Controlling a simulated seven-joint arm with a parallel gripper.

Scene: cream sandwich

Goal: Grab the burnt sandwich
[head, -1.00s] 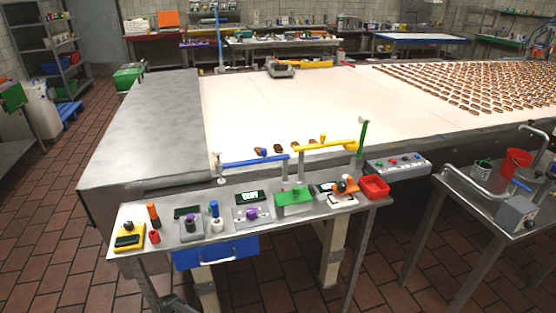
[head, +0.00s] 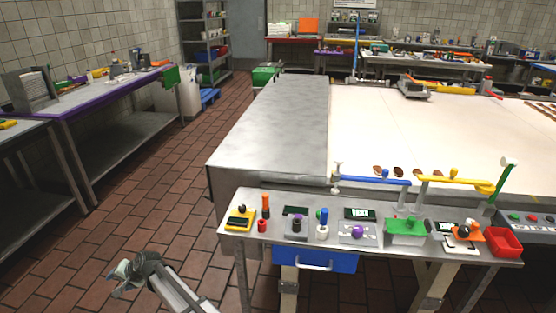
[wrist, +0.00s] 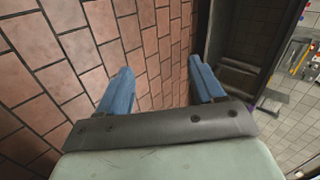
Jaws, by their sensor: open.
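Several small brown sandwiches lie in a row near the front edge of the pale conveyor belt (head: 420,130); one brown sandwich (head: 377,170) is at the left of that row. At this size I cannot tell which is burnt. More brown sandwiches (head: 540,107) show at the far right edge of the belt. My gripper (head: 125,272) is at the lower left of the head view, over the tiled floor and well apart from the belt. In the wrist view my gripper (wrist: 157,85) has two blue fingers spread apart with nothing between them.
A steel table (head: 470,253) with small devices stands before the belt, with a blue drawer (head: 315,260) below it and a red bin (head: 506,241) at its right end. Blue (head: 375,181) and yellow (head: 455,182) bars cross the belt's front. Open floor (head: 160,180) lies left.

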